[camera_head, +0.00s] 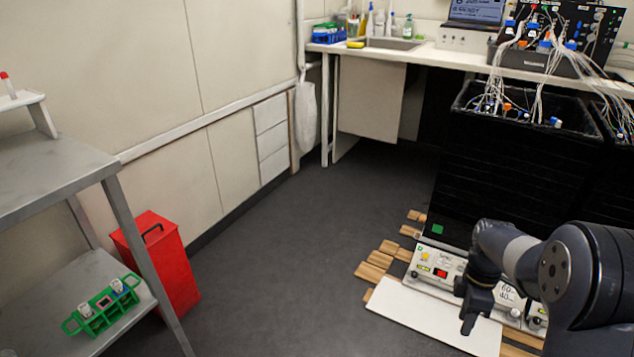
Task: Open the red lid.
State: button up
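A red bin (163,262) stands on the floor at the left, against the wall and partly behind a metal rack. My gripper (468,318) hangs pointing down at the lower right, in front of the shaker's control panel and above a white board. It is far to the right of the bin and touches nothing that I can make out. Its fingers are small and dark, and I cannot see a gap between them.
A grey metal rack (52,178) stands at the left, with a green tube rack (102,307) on its lower shelf. A black shaker box (505,185) fills the right side. A white board (432,315) and wooden slats lie below it. The middle floor is clear.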

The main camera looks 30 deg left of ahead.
aim_at(153, 227)
jog(key=i+j, duration=0.2)
jog(key=j, duration=0.2)
jog(key=i+j, duration=0.15)
jog(key=j, duration=0.25)
jog(key=i+j, duration=0.2)
jog(key=j, duration=0.25)
jog(key=i+j, duration=0.2)
jog(key=j, duration=0.2)
jog(key=i+j, duration=0.15)
jog(key=j, duration=0.25)
jog(key=i+j, duration=0.2)
jog(key=j, duration=0.2)
jog(key=i+j+u, duration=0.1)
jog(key=j+u, duration=0.15)
jog(key=u, duration=0.15)
jog(key=i+j+u, duration=0.15)
jog(key=u, duration=0.25)
jog(key=i+j+u, duration=0.15)
jog(key=u, duration=1.65)
